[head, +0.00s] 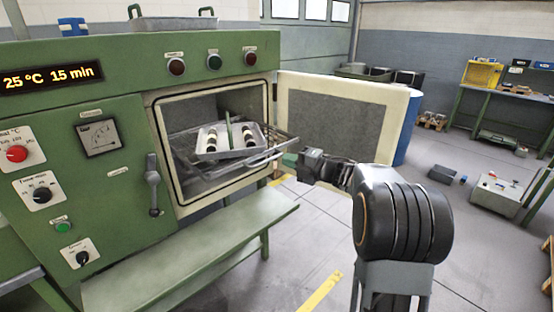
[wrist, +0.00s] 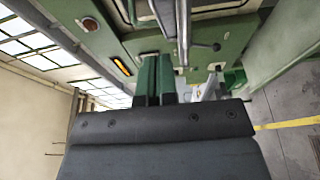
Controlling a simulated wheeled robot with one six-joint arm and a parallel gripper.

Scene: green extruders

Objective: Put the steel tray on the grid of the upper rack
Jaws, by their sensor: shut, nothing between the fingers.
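A steel tray (head: 205,153) with dark and white round parts and an upright green bar sits on a wire grid (head: 184,146) in the open chamber of the green oven. The grid sticks out of the chamber's front. My gripper (head: 289,160) is just right of the grid's front end, apart from the tray as far as I can tell. In the wrist view its two green fingers (wrist: 155,82) are close together with nothing between them. The tray is hard to make out in the wrist view.
The oven door (head: 340,120) stands open at the right, behind my gripper. A green bench (head: 190,250) runs below the chamber. A flat metal piece with green handles (head: 180,23) lies on top of the oven.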

